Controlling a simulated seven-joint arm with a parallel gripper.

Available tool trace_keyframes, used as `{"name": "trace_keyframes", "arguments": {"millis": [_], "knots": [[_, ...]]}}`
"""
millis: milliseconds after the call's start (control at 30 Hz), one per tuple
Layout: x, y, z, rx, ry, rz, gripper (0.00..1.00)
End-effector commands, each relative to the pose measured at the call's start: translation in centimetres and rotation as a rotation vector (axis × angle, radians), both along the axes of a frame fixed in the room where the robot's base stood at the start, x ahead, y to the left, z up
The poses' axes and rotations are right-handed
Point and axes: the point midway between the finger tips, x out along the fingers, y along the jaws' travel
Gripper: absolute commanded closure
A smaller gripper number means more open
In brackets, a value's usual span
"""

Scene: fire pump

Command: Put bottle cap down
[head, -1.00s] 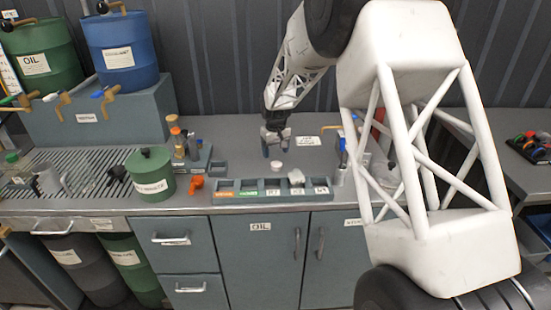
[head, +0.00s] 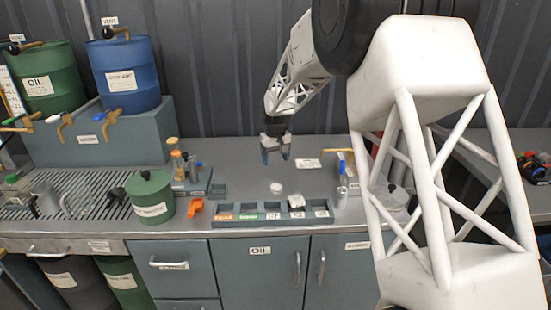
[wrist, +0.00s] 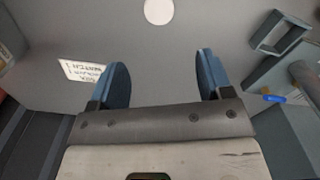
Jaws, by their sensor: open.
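The white round bottle cap (head: 276,188) rests on the grey worktop (head: 345,222), just behind the divided tray. It also shows as a white disc in the wrist view (wrist: 158,11), at the top edge and partly cut off. My gripper (head: 275,161) is above and behind the cap, apart from it. Its two blue fingers are spread with nothing between them, as the wrist view also shows (wrist: 159,72).
A green canister (head: 150,196) and an orange piece (head: 196,206) stand left. A white label (head: 308,163) lies right of my gripper.

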Motion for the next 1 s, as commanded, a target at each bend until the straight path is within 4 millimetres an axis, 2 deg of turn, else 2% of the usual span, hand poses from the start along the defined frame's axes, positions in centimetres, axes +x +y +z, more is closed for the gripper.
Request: {"name": "trace_keyframes", "arguments": {"millis": [367, 567, 767, 1000], "knots": [[0.0, 0.0, 0.0, 0.0, 0.0, 0.0, 0.27], [-0.8, -0.4, 0.8, 0.001, -0.004, -0.007, 0.27], [-3.5, -1.6, 3.4, 0.003, -0.019, -0.031, 0.27], [-9.2, -3.9, 7.7, 0.006, -0.046, -0.078, 0.27]]}}
